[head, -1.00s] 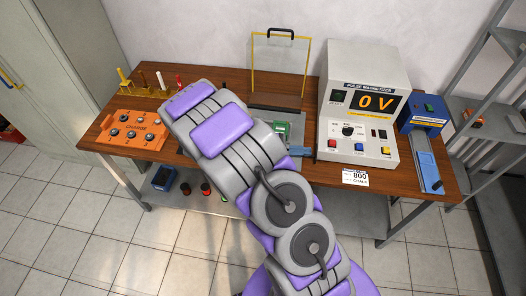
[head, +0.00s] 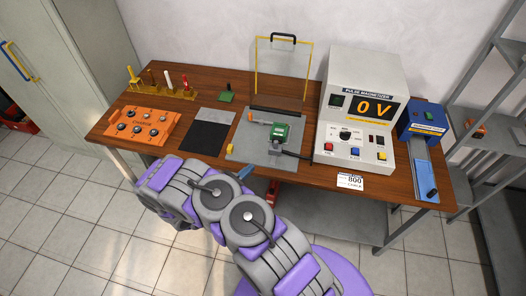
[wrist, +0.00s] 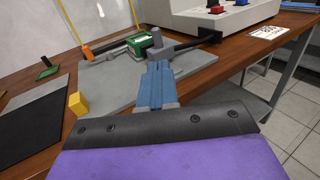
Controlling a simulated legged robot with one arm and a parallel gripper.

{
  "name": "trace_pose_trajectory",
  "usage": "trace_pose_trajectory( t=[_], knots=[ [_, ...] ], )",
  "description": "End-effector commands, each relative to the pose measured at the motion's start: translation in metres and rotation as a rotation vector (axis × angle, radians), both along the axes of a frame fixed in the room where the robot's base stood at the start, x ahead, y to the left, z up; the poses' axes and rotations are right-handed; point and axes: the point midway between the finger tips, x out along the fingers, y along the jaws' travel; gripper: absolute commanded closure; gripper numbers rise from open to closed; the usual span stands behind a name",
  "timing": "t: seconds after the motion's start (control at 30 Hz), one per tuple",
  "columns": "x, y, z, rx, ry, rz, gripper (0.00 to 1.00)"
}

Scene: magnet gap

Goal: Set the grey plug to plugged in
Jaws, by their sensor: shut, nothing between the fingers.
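A dark grey plug-like piece with a thick stem (head: 290,153) lies between the green block (head: 281,132) and the pulse magnetizer. It also shows in the wrist view (wrist: 196,43), running from beside the green block (wrist: 141,41) towards the white box. I cannot tell whether it is seated in a socket. The green block sits on a grey plate (head: 243,145) with an orange-tipped piece (head: 258,121) at its left. My gripper (head: 246,171) is at the table's front edge, in front of the plate. Its blue fingers (wrist: 158,68) are shut and empty, pointing towards the green block.
The white pulse magnetizer (head: 344,130) reads 0 V. A clear yellow-framed shield (head: 283,75) stands behind the plate. A yellow block (wrist: 77,104) is on the plate's left corner. An orange box (head: 145,124) and a blue device (head: 422,118) stand at either side.

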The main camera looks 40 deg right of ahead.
Motion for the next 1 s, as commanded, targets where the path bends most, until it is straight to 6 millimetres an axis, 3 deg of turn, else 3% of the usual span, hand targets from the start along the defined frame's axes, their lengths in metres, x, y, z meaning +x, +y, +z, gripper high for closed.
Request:
trace_pose_trajectory(
  t=[0.17,0.57,0.77,1.0],
  knots=[
    [0.001,0.004,-0.01,-0.001,0.018,0.024,1.0],
    [0.002,0.001,-0.01,-0.001,0.016,0.023,1.0],
    [0.006,-0.024,-0.01,0.001,0.015,0.018,1.0],
    [0.017,-0.07,-0.01,0.0,0.013,0.018,1.0]
  ],
)
